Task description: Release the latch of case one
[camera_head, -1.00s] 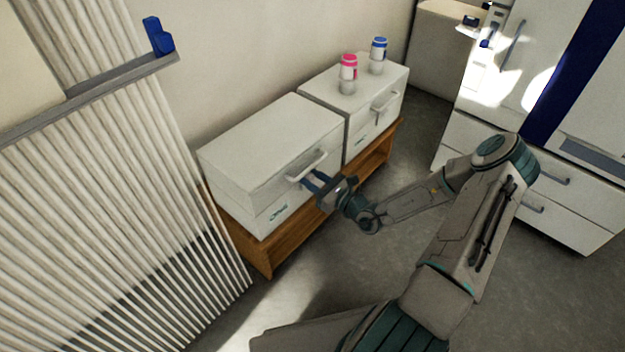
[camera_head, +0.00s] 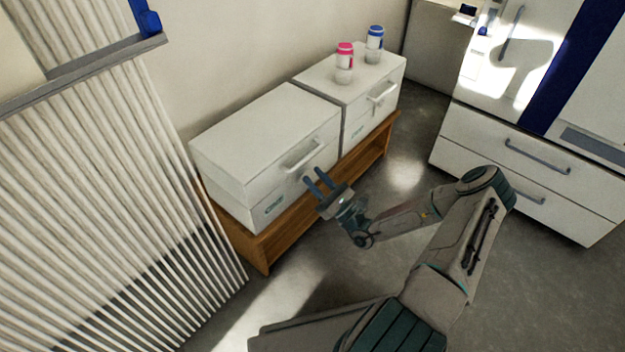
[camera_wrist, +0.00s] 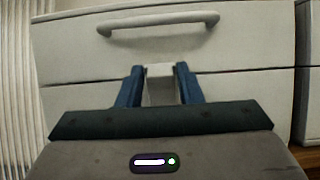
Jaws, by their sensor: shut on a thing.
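A white case (camera_head: 265,140) with a bar handle (camera_head: 301,157) on its front stands on a wooden bench; I take it as case one, though no number is readable. My gripper (camera_head: 314,178) is at its front, just below the handle. In the wrist view, the blue fingers of my gripper (camera_wrist: 160,82) are shut on a small white latch block (camera_wrist: 159,72), one finger on each side. The latch sits under the handle (camera_wrist: 158,22), at the seam between the upper and lower parts of the case front. The case looks closed.
A second white case (camera_head: 375,91) stands to the right, carrying a pink-capped bottle (camera_head: 344,64) and a blue-capped bottle (camera_head: 374,45). The wooden bench (camera_head: 262,248) bears both cases. A slatted panel (camera_head: 90,200) stands left, white drawers (camera_head: 520,165) right. Floor between is clear.

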